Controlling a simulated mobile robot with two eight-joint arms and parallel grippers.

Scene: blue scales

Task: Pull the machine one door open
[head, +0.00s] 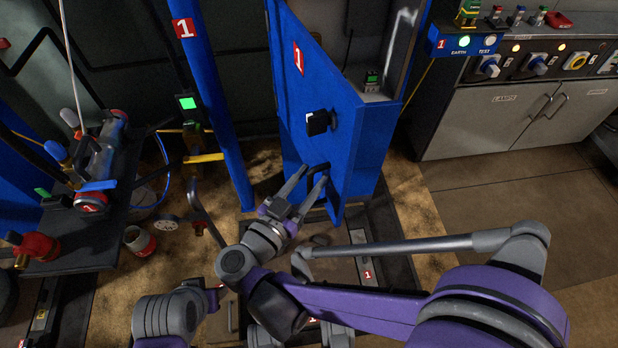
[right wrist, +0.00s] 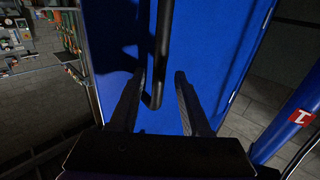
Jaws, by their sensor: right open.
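The machine one door is a blue panel (head: 335,150) with a red "1" label (head: 298,57). It fills the middle of the right wrist view (right wrist: 215,50). My right gripper (head: 308,178) is open at the handle. In the right wrist view the handle (right wrist: 161,50) hangs between my two fingers (right wrist: 162,80), with gaps beside it.
A blue post (head: 215,110) with a "1" sign stands left of the door. A dark bench (head: 85,240) with tools is at the left. A grey cabinet (head: 495,120) with a switch panel is at the right. Open floor (head: 470,200) lies in front of it.

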